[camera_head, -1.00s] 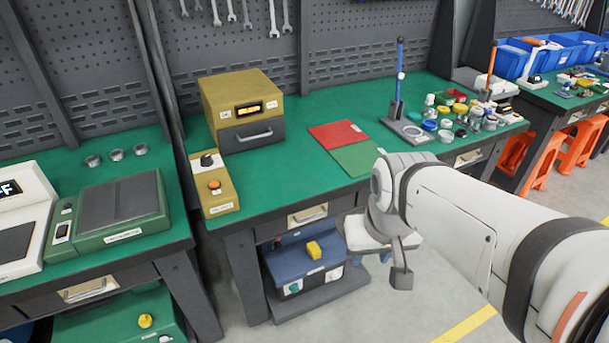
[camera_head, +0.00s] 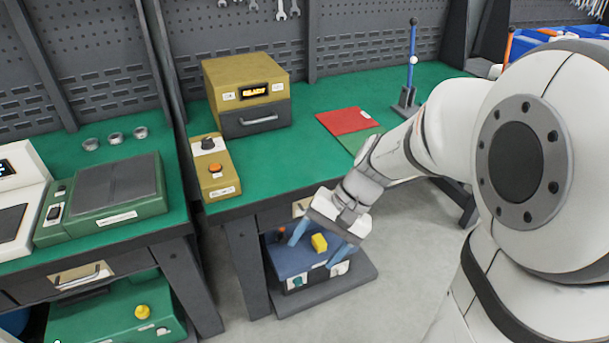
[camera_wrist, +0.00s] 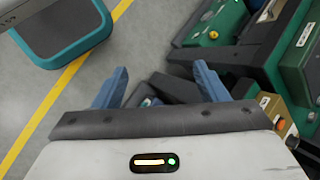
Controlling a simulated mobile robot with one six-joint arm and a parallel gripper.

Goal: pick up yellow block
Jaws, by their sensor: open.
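The yellow block (camera_head: 319,242) rests on the flat top of a blue box (camera_head: 297,262) on the low shelf under the middle bench. My gripper (camera_head: 311,253) is open in the head view. Its two blue fingers show on either side of the block in the picture, and I cannot tell how far above it they are. In the wrist view my gripper (camera_wrist: 160,68) has its fingers spread with nothing held. I cannot make out the yellow block there; the gripper body hides what lies below.
The green bench top (camera_head: 270,165) overhangs the low shelf, with a drawer (camera_head: 302,206) at its front edge. Bench legs stand left of the blue box. A green machine with a yellow knob (camera_head: 142,311) sits under the left bench. Open floor (camera_head: 400,280) lies to the right.

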